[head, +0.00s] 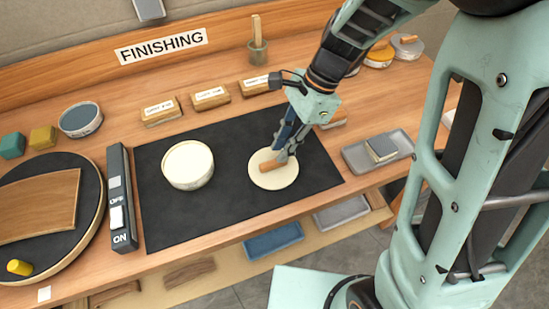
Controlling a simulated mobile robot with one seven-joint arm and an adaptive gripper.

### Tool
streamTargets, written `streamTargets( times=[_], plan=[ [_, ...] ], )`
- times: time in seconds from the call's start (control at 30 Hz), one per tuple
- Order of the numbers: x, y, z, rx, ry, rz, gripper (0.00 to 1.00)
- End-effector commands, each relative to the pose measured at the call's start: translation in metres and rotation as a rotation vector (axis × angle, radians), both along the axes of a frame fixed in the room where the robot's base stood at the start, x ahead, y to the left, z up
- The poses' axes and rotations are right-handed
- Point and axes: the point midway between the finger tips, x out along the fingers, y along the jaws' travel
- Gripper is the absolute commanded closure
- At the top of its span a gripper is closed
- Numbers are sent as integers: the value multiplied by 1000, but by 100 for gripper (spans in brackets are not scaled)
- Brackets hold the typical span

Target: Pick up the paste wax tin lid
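The paste wax tin lid appears to be the flat cream disc (262,181) lying on the black mat (220,215), right of the tin. A small orange-brown piece (268,167) shows on top of it, partly behind my fingers. The round cream tin (188,168) stands on the mat to the left. My gripper (284,158) points down over the disc, its fingertips at the brown piece. The fingers overlap in this view, so whether they are open, shut or touching is unclear.
A black switch box (121,200) and a round turntable (94,206) are left of the mat. Labelled wooden blocks (210,97) line its back edge. A grey tray (358,157) with a small block lies to the right. The mat's front is clear.

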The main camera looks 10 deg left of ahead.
Motion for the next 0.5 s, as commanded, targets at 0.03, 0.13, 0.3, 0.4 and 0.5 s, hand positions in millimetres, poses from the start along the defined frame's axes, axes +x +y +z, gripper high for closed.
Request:
streamTargets(
  times=[0.03, 0.13, 0.3, 0.4, 0.5],
  plan=[
    [-3, 3, -7, -1, 4, 3, 83],
    [-6, 9, -22, -3, 5, 2, 83],
    [-9, 15, -38, 0, 2, 1, 83],
    [-9, 16, -40, 0, 0, 0, 83],
    [-9, 16, -40, 0, 0, 1, 83]
  ],
)
